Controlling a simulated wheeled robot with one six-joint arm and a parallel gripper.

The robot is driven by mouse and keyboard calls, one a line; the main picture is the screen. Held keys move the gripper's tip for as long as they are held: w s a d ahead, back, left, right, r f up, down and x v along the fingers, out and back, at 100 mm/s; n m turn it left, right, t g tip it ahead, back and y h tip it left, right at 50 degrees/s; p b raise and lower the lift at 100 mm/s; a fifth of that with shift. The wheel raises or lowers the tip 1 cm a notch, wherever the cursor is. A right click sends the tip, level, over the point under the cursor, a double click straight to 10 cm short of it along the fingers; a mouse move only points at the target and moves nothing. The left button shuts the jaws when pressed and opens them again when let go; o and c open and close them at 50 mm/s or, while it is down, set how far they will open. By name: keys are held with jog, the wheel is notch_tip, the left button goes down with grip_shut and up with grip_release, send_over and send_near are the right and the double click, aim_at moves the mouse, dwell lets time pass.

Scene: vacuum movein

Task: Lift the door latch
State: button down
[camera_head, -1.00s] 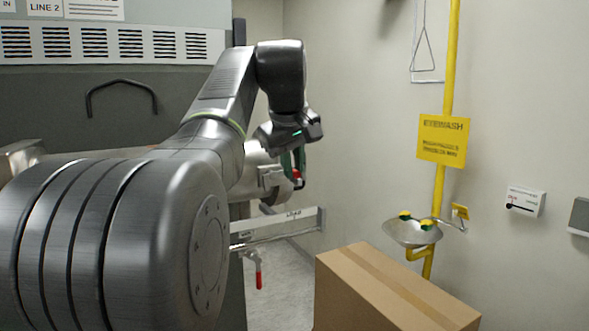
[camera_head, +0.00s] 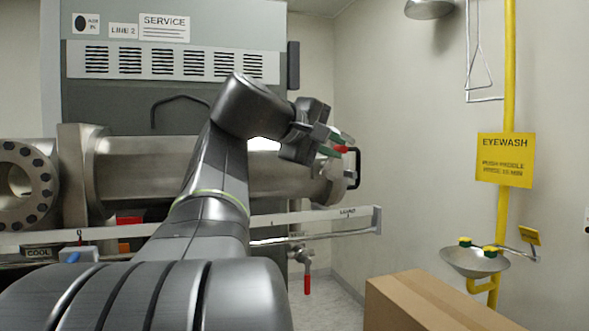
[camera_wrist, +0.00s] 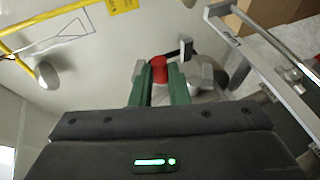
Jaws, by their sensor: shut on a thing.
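My gripper (camera_head: 338,145) has green fingers and is shut on a red grip, seemingly the door latch (camera_wrist: 159,69), at the right end of the steel chamber (camera_head: 190,172). In the wrist view the red grip sits between the tips of the two green fingers (camera_wrist: 157,84). In the head view only a bit of red shows between the fingers. A black handle (camera_head: 356,168) stands just right of the gripper on the chamber's end. The rest of the latch is hidden behind the fingers.
A pale rail (camera_head: 325,214) runs in front of the chamber, with a red-handled valve (camera_head: 307,283) below it. A cardboard box (camera_head: 430,305) stands front right. An eyewash basin (camera_head: 474,262) and yellow pipe (camera_head: 509,70) are at the right wall. Floor shows between rail and box.

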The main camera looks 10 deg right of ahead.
jog(key=n+t+h+b, duration=0.1)
jog(key=h+b, duration=0.1)
jog(key=b, duration=0.2)
jog(key=a+f+t+h+b, duration=0.1)
jog(key=b, duration=0.3)
jog(key=a+n+t+h+b, duration=0.1)
jog(key=h+b, duration=0.1)
jog(key=b, duration=0.2)
jog(key=shift+a+f+n+h, duration=0.1)
jog(key=shift+f+n+h, duration=0.1)
jog(key=shift+n+h, duration=0.1)
jog(key=shift+b, duration=0.3)
jog(key=c, duration=1.4)
grip_release()
jog(key=shift+a+r, duration=0.1)
jog(key=shift+a, duration=0.05)
jog(key=shift+s+a, duration=0.1)
jog(key=b+v, duration=0.1)
jog(key=v, duration=1.2)
jog(key=shift+s+a+f, duration=0.15)
jog(key=shift+a+f, duration=0.05)
jog(key=shift+f, duration=0.05)
jog(key=shift+d, duration=0.1)
jog(key=shift+r+p+x, duration=0.2)
jog(key=shift+p+x, duration=0.35)
jog(key=shift+x, duration=6.35)
